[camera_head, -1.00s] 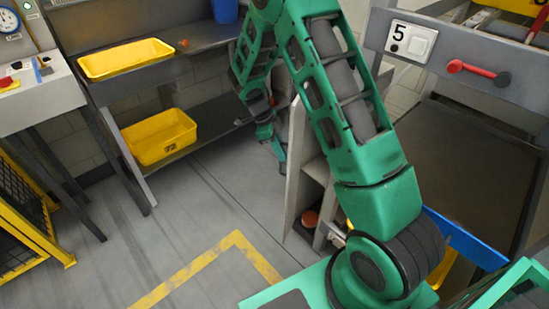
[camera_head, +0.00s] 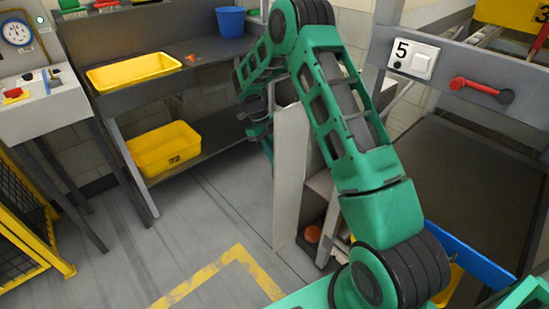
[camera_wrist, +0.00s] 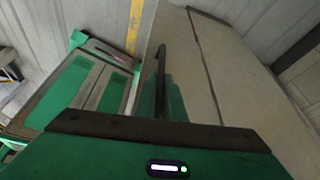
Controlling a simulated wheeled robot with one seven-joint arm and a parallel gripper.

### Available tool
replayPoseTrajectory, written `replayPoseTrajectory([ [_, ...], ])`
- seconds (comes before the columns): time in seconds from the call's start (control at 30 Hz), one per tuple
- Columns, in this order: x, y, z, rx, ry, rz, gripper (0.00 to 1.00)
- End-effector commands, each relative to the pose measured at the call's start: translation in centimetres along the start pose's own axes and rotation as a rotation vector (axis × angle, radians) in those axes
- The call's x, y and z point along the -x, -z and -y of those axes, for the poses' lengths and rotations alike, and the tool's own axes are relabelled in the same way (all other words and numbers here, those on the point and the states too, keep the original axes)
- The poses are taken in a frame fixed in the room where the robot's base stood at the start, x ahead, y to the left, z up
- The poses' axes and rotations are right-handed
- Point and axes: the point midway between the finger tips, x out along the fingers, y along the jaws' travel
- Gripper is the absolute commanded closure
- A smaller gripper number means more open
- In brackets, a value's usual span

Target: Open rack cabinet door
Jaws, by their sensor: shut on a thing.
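The rack cabinet door (camera_head: 289,180) is a pale upright panel left of my forearm in the head view. It stands ajar, and part of the cabinet inside (camera_head: 318,192) shows to its right. My gripper (camera_head: 268,148) is at the door's far side, partly hidden by the panel and my arm. In the wrist view the dark bar handle (camera_wrist: 161,75) runs along the pale door face (camera_wrist: 188,65) down to my gripper (camera_wrist: 158,125). My gripper is shut on the handle; the fingertips are not clearly seen.
An orange-red round thing (camera_head: 312,233) lies low in the cabinet. A blue panel (camera_head: 456,250) is right of my arm. A grey shelf rack at left holds yellow bins (camera_head: 165,148). The floor with yellow tape (camera_head: 236,252) is clear.

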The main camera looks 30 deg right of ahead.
Motion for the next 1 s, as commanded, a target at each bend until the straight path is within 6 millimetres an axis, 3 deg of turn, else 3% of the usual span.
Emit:
replayPoseTrajectory([
  [0.3,0.0,0.1,0.2,-0.005,0.000,-0.001,1.00],
  [0.33,0.0,0.1,0.1,-0.004,0.000,-0.001,0.84],
  [0.4,0.0,0.1,0.1,-0.003,0.000,-0.001,0.72],
  [0.77,0.4,0.0,0.0,0.000,0.000,0.000,0.72],
  [1.0,4.0,-0.2,0.0,0.000,0.002,0.002,0.72],
])
